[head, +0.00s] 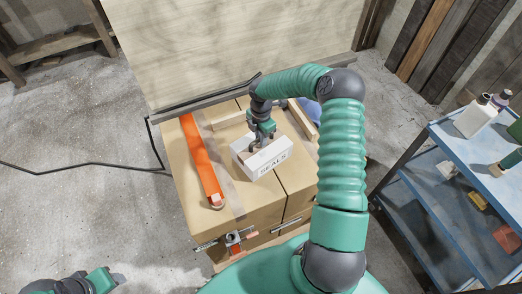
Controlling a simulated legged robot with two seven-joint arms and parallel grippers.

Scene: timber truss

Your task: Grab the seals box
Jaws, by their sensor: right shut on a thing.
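The seals box (266,167) is a small white box with the word SEALS on its front side. It is at the tan cabinet top, right of the orange strip. My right gripper (262,143) points down over it from the green arm and is shut on its upper part. The fingertips are small in this view and partly hidden by the box. I cannot tell whether the box touches the top beneath it. My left gripper (102,280) is at the bottom left edge, away from the box, and its fingers cannot be made out.
The tan cabinet (188,193) carries an orange strip (202,160) and timber pieces. A large plywood panel (230,45) stands behind it. A blue shelf cart (463,140) with bottles is at the right. A black cable (80,164) lies on the open floor at the left.

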